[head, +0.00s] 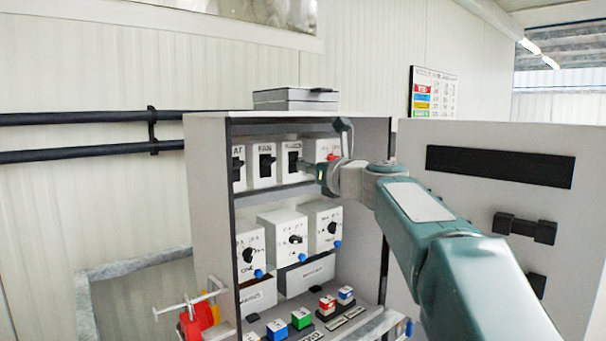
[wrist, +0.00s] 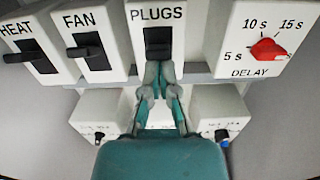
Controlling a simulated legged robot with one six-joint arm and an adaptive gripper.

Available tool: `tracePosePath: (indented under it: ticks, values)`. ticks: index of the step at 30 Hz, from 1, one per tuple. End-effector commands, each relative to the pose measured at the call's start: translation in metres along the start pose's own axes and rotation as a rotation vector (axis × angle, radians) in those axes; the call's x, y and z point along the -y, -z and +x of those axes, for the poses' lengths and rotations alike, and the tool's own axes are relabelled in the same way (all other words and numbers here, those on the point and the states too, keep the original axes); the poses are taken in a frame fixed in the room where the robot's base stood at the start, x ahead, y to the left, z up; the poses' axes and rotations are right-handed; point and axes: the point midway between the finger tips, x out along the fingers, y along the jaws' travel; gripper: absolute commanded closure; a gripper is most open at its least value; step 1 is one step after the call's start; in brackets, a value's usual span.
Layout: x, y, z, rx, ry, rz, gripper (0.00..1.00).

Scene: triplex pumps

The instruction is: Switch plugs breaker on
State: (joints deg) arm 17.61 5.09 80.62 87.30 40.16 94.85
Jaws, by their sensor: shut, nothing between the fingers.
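The PLUGS breaker (wrist: 158,20) is a white box with a black switch (wrist: 158,40), at the top middle of the wrist view. In the head view the PLUGS breaker (head: 288,150) is in the top row of the cabinet. My gripper (wrist: 158,68) is shut and empty. Its fingertips are just below the black switch in the wrist view; I cannot tell whether they touch it. In the head view my gripper (head: 308,168) reaches the breaker from the right, and its tips are small there.
The FAN breaker (wrist: 90,40) and HEAT breaker (wrist: 28,45) stand to the left. The DELAY box with a red knob (wrist: 268,50) is to the right. White knob boxes (head: 283,236) sit below. The open cabinet door (head: 570,230) is at the right, beside my arm.

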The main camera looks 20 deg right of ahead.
Motion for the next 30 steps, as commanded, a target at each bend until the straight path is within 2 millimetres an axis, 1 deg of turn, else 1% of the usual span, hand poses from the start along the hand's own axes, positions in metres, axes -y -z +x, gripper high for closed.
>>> tracePosePath:
  ticks: [18,30]
  values:
    - [-0.002,-0.017,0.002,0.007,0.000,-0.002,1.00]
    - [-0.003,-0.020,0.001,0.011,0.001,-0.001,1.00]
